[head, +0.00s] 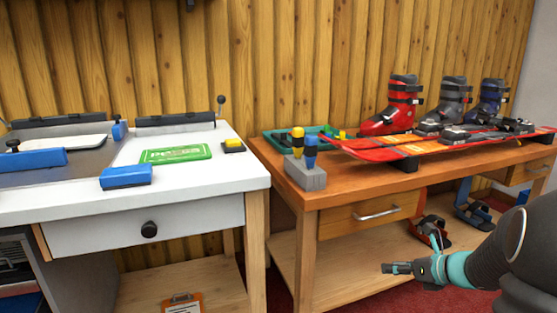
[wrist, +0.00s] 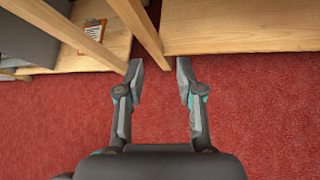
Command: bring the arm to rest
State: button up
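My gripper (head: 393,268) is at the lower right of the head view, in front of the wooden bench and below the level of its top. In the wrist view my gripper (wrist: 160,80) points over the red carpet, with its two fingers apart and nothing between them. The fingertips show close to the front edge of the bench's lower shelf in that view. My arm reaches in from the right edge of the head view and touches nothing that I can see.
The wooden bench (head: 282,185) bears skis (head: 385,152), several ski boots (head: 392,108) and a grey holder (head: 305,174) with screwdrivers. A white table (head: 225,170) stands left. A clipboard (head: 183,304) lies on its low shelf. Red carpet (wrist: 60,120) is clear below my gripper.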

jog(key=s+a+r+n+g+h+p, duration=0.1)
jog(key=s+a+n+g+h, duration=0.3)
jog(key=s+n, duration=0.6)
jog(key=s+a+r+n+g+y+p, duration=0.1)
jog(key=s+a+r+n+g, duration=0.1)
jog(key=s+a+n, duration=0.65)
jog(key=s+a+r+n+t+h+p, duration=0.2)
jog(key=s+r+n, duration=0.7)
jog(key=n, duration=0.5)
jog(key=shift+s+a+r+h+p, duration=0.2)
jog(key=shift+r+h+p, duration=0.45)
jog(key=shift+r+h, duration=0.3)
